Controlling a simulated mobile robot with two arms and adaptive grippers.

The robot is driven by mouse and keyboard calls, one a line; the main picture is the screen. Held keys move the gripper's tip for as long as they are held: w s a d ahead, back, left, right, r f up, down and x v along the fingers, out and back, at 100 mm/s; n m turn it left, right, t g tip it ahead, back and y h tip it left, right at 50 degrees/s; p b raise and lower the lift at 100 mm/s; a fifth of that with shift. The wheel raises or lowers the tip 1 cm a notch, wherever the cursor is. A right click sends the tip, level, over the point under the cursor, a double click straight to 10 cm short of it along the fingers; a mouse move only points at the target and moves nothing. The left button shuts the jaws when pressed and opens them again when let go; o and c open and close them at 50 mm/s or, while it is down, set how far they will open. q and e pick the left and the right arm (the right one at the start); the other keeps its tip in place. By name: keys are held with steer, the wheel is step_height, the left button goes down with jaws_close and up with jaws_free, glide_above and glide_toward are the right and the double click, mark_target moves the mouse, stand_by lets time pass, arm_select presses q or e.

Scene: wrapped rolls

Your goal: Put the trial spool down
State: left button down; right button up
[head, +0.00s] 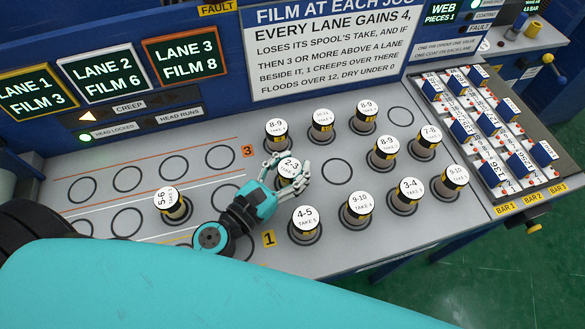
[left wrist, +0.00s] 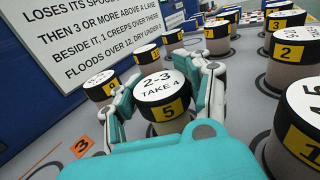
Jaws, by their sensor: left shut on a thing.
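My left gripper (head: 285,174) is shut on a spool with a white cap (head: 290,166) reading "2-3 TAKE 4". In the left wrist view the held spool (left wrist: 160,86) stands upright between the fingers, with a black rim and a yellow label marked 5. Its underside is hidden, so I cannot tell whether it touches the deck. Another spool (head: 171,197), reading 5-6, stands in a lane ring at the left. My right gripper is not in view.
Several capped spools stand around the held one, including 8-9 (head: 277,128) and 4-5 (head: 305,215). Empty rings show right of it (head: 336,170), at the back right (head: 402,116) and in the left lanes (head: 173,166). A rack of blue blocks (head: 490,125) is at the right.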

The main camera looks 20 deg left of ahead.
mark_target(282, 179)
arm_select(q)
steer(key=shift+r, duration=0.1)
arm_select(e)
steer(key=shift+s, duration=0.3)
arm_select(q)
steer(key=c, duration=0.5)
jaws_free()
steer(key=shift+c, duration=0.2)
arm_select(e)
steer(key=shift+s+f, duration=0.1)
